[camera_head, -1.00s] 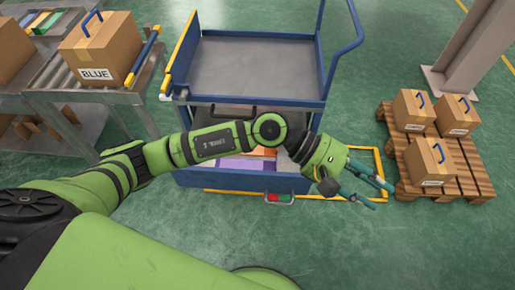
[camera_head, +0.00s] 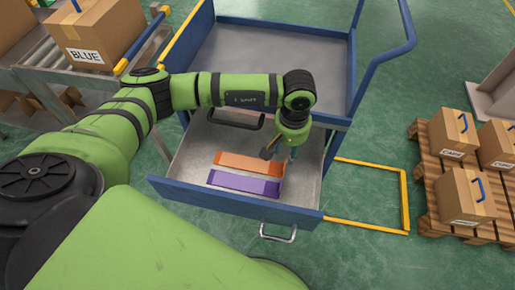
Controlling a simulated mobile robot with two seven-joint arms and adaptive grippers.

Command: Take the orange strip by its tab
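The orange strip (camera_head: 246,163) lies flat in the open drawer (camera_head: 188,152) of the blue cart, behind a purple strip (camera_head: 243,183). Its ends look darker, but I cannot tell which is the tab. My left gripper (camera_head: 294,153) points down over the drawer, by the right end of the orange strip. My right gripper is not in view.
The cart's upper tray (camera_head: 265,65) is empty and overhangs the drawer's back. A conveyor with a box labelled BLUE (camera_head: 95,40) stands at the left. A pallet (camera_head: 430,185) with boxes stands at the right. A yellow floor frame (camera_head: 405,200) lies between cart and pallet.

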